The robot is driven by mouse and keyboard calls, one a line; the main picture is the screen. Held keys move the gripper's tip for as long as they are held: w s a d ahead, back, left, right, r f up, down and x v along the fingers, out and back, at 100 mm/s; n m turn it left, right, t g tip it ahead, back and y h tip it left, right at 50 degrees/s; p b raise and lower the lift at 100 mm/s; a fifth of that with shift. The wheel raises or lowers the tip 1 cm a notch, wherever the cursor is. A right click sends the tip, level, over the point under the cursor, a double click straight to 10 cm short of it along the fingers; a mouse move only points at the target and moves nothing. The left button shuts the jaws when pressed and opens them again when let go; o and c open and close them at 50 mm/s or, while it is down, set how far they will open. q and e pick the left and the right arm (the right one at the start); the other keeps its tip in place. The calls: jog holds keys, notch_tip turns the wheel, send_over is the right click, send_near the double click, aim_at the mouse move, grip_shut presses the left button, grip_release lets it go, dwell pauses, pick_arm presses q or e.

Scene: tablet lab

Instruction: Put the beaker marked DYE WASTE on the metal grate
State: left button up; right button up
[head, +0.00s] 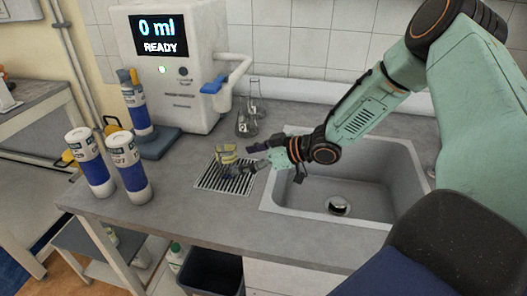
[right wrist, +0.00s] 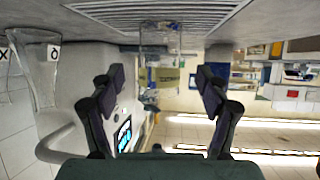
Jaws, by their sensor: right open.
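A small clear beaker with a yellow label (head: 228,154) stands upright on the metal grate (head: 210,184), near the grate's back edge. The label's writing is too small to read. My right gripper (head: 254,158) is just right of the beaker, with its fingers open and pointing toward it. In the right wrist view, which is upside down, the beaker (right wrist: 165,75) is between and beyond the two open fingertips (right wrist: 161,77), with clear gaps on both sides. The grate (right wrist: 155,12) is at the top of that view. My left gripper is not in view.
A sink (head: 310,207) lies right of the grate. Flasks (head: 247,122) stand behind it, beside a white dispenser (head: 180,60) reading 0 ml READY. Blue-and-white cylinders (head: 130,168) stand on the left counter. The counter in front of the grate is clear.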

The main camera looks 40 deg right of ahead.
jog(key=p+v, duration=0.1)
jog(key=v, duration=0.2)
jog(key=shift+r+p, duration=0.3)
jog(key=shift+p, duration=0.1)
jog(key=shift+p+v, duration=0.7)
jog(key=shift+v, duration=0.4)
jog(key=shift+f, duration=0.2)
jog(key=shift+c, duration=0.3)
